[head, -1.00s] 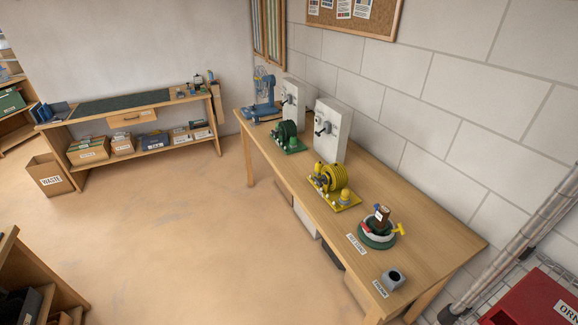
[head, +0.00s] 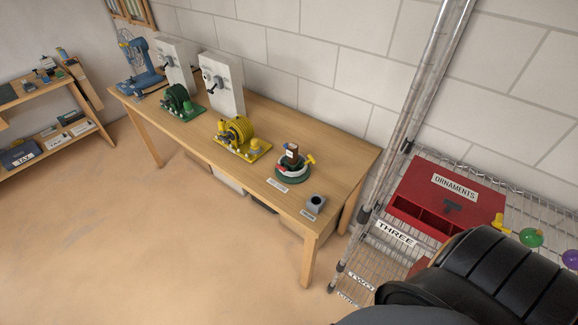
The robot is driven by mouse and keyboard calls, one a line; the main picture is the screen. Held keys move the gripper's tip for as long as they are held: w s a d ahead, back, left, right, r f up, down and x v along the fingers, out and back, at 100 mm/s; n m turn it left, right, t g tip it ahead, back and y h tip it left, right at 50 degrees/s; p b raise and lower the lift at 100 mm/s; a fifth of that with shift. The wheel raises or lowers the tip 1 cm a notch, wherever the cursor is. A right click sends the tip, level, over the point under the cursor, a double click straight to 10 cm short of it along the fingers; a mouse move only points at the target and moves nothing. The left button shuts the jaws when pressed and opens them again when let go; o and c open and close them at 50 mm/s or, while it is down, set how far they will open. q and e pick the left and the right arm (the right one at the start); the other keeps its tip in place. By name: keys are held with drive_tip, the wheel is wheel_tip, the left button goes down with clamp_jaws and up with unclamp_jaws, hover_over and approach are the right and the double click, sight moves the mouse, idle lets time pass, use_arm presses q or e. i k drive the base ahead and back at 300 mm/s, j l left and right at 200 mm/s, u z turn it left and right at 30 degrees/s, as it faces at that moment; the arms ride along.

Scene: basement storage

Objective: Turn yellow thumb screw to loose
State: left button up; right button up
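A yellow thumb screw (head: 311,159) sticks out from the right side of a small round stand (head: 292,179) with a green base and a pale ring. A dark brown upright piece (head: 291,154) with a white label stands in the stand's middle. The stand is near the right end of the wooden workbench (head: 320,155). The screw is small in the head view, and I cannot tell how far it is turned. Neither of my grippers is in view.
A yellow winch-like device (head: 238,134) and a green one (head: 180,103) stand left of the stand. A grey block with a round hole (head: 316,203) is in front. A red box (head: 447,196) sits on a wire shelf at right. A black ribbed shape (head: 480,275) blocks the lower right. Floor left is clear.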

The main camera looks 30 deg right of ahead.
sight(311, 158)
drive_tip(key=z, duration=0.55)
drive_tip(key=i+j+z, duration=0.2)
drive_tip(key=j+z, duration=0.2)
drive_tip(key=i+j+z, duration=0.1)
drive_tip(key=j+z, duration=0.3)
drive_tip(key=i+j+z, duration=0.1)
drive_tip(key=j+z, duration=0.3)
drive_tip(key=j, duration=0.1)
